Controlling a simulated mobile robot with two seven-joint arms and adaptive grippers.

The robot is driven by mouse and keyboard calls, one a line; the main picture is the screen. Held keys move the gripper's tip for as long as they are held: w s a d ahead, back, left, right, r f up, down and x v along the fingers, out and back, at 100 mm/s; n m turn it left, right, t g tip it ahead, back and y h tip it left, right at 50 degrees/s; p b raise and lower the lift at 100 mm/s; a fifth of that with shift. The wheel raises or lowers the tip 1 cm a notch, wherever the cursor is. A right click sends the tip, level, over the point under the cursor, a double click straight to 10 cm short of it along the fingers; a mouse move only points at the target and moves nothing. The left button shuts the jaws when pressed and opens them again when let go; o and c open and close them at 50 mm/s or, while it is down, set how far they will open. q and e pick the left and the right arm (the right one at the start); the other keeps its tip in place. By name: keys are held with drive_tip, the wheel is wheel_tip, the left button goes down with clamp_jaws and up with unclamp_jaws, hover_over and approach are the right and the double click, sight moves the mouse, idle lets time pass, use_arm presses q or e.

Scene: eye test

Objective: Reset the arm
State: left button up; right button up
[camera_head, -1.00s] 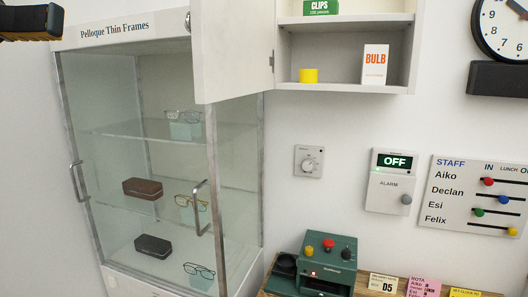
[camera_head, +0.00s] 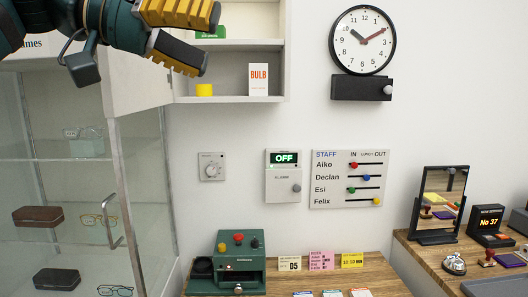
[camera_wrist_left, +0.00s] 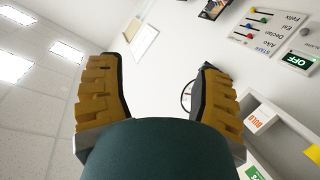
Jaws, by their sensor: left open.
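My left gripper (camera_head: 207,38) comes in from the upper left in the head view. Its two yellow-padded fingers are apart with nothing between them. It is in front of the open wall cabinet and hides part of it. In the left wrist view the same gripper (camera_wrist_left: 160,68) shows its fingers spread wide and empty, with wall and ceiling beyond. My right gripper is not in view.
The open wall cabinet (camera_head: 225,98) holds a BULB box (camera_head: 258,79) and a yellow cylinder (camera_head: 204,90). A glass display case (camera_head: 60,151) stands at left. A clock (camera_head: 362,40) hangs at right. A green machine (camera_head: 226,272) stands on the wooden counter (camera_head: 377,268).

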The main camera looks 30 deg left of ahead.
use_arm(q)
drive_tip(key=w+d+f+n+g+y, duration=0.15)
drive_tip(key=w+d+f, duration=0.25)
drive_tip(key=w+f, duration=0.45)
drive_tip(key=w+d+f+n+t+y, duration=0.1)
drive_tip(key=w+d+f+y, duration=0.15)
drive_tip(key=w+f, duration=0.6)
drive_tip(key=w+d+f+n+g+y, duration=0.1)
drive_tip(key=w+d+f, duration=0.15)
drive_tip(key=f, duration=0.65)
drive_tip(key=w+d+f+g, duration=0.1)
drive_tip(key=w+f, duration=0.3)
drive_tip(key=f, duration=0.4)
drive_tip(key=w+d+f+n+g+y, duration=0.1)
drive_tip(key=w+f, duration=0.2)
drive_tip(key=f, duration=0.6)
drive_tip(key=s+d+f+g+y, duration=0.1)
drive_tip(key=s+f, duration=0.2)
drive_tip(key=f, duration=0.8)
drive_tip(key=s+d+f+g, duration=0.1)
drive_tip(key=s+f, duration=0.1)
drive_tip(key=f, duration=0.9)
drive_tip(key=s+d+f+g, duration=0.2)
drive_tip(key=s+d+f, duration=0.1)
drive_tip(key=s+f, duration=1.3)
drive_tip(key=s, duration=0.2)
drive_tip(key=shift+s+f+n+g, duration=0.15)
drive_tip(key=shift+s+n+g, duration=0.15)
drive_tip(key=shift+n+g, duration=0.05)
